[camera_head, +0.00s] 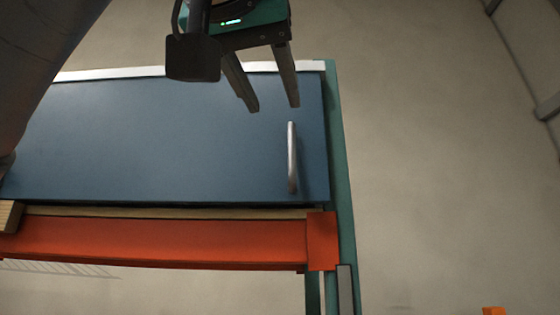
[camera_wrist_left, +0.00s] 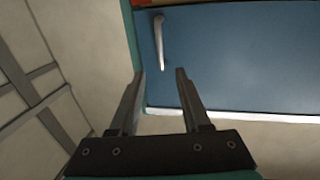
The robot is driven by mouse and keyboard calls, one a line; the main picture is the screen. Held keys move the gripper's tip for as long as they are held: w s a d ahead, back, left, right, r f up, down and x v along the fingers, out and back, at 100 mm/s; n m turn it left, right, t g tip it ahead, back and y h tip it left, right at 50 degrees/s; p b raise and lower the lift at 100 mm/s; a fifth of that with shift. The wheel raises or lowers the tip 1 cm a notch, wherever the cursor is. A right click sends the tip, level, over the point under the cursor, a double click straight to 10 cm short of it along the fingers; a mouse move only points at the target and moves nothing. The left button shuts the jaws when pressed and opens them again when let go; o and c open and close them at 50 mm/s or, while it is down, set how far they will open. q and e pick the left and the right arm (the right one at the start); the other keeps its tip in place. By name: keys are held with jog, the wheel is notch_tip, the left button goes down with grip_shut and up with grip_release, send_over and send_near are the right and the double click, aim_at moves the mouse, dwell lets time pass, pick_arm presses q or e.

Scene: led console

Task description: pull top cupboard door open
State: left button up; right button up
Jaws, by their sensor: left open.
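The top cupboard door (camera_head: 150,135) is a flat blue panel, and it looks shut in the head view. Its silver bar handle (camera_head: 292,158) stands upright near the door's right edge. My left gripper (camera_head: 272,108) is open and empty, above the handle and slightly to its left, with its fingers pointing down. In the left wrist view the blue door (camera_wrist_left: 250,60) fills the upper right. The handle (camera_wrist_left: 159,42) shows there beyond the open fingers of the left gripper (camera_wrist_left: 158,72), apart from them. My right gripper is not in view.
A teal post (camera_head: 343,180) runs down the cupboard's right side. An orange beam (camera_head: 160,240) crosses below the door, and a pale strip (camera_head: 110,74) runs along its top. Bare wall (camera_head: 440,150) and free room lie to the right.

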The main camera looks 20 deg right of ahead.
aim_at(291, 144)
pick_arm(q)
jog(key=p+x, duration=0.5)
jog(key=x, duration=0.8)
jog(key=shift+w+d+p, duration=0.2)
jog(key=shift+w+p, duration=0.15)
jog(key=shift+w, duration=0.05)
grip_shut()
dwell(0.6)
